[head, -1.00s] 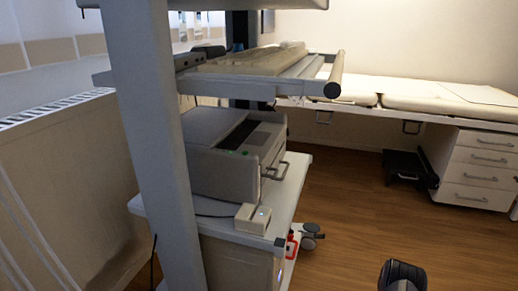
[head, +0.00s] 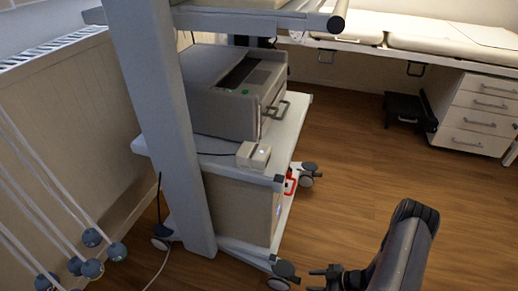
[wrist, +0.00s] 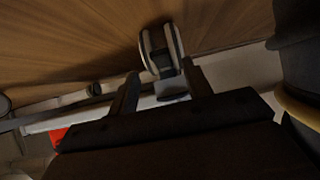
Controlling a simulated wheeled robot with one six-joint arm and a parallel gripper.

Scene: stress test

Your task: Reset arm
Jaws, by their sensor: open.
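My arm (head: 408,250) shows at the lower right of the head view. My gripper (head: 318,281) is low, near the bottom edge, just right of a cart caster (head: 284,271). In the wrist view my gripper (wrist: 162,86) has its two dark fingers apart. A caster wheel (wrist: 158,45) shows beyond the gap between them, and nothing is visibly held. I cannot tell how far the fingers are from the caster.
A wheeled cart (head: 300,125) carries a grey printer-like device (head: 225,110) and a small white box (head: 254,155). Blue-grey balls (head: 92,237) hang on cords at the left. A drawer cabinet (head: 480,115) and black step (head: 402,110) stand behind. The wood floor between is clear.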

